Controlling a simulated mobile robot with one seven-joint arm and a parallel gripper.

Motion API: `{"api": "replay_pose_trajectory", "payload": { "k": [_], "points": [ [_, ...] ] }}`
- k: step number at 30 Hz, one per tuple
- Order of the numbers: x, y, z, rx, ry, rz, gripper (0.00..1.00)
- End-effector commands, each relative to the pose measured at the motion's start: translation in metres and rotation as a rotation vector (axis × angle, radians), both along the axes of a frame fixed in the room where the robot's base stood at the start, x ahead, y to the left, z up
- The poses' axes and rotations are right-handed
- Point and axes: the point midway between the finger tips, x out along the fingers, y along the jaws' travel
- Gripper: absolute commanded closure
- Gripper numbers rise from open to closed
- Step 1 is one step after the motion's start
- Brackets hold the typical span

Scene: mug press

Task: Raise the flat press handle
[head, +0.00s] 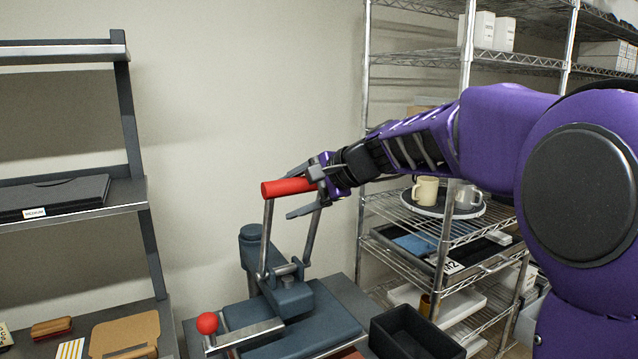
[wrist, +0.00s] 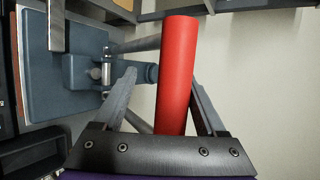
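The flat press (head: 310,322) is blue-grey and stands on the bench at lower centre. Its red handle (head: 287,187) is a cylinder on two metal arms that rise steeply above the press, so it stands high. In the wrist view the red handle (wrist: 176,75) runs up between my fingers. My gripper (head: 291,193) is at the handle, with one finger above and one below it. In the wrist view my gripper (wrist: 163,76) is open; the left finger is clear of the handle, and contact at the right finger is unclear.
A red ball knob (head: 207,323) on a metal bar is at the press front. A black bin (head: 415,335) stands right of the press. A wire rack (head: 450,225) with mugs is behind my arm. A grey shelf (head: 75,212) is at left.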

Motion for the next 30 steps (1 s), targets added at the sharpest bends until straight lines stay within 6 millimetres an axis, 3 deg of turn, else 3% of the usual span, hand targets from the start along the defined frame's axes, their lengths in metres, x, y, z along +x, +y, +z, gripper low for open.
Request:
{"api": "replay_pose_trajectory", "payload": {
  "k": [18, 24, 30],
  "points": [
    [-0.056, -0.104, 0.071, -0.002, -0.001, -0.005, 0.3],
    [-0.066, -0.121, 0.083, -0.002, 0.002, -0.003, 0.3],
    [-0.069, -0.124, 0.085, -0.002, 0.003, -0.001, 0.3]
  ]
}}
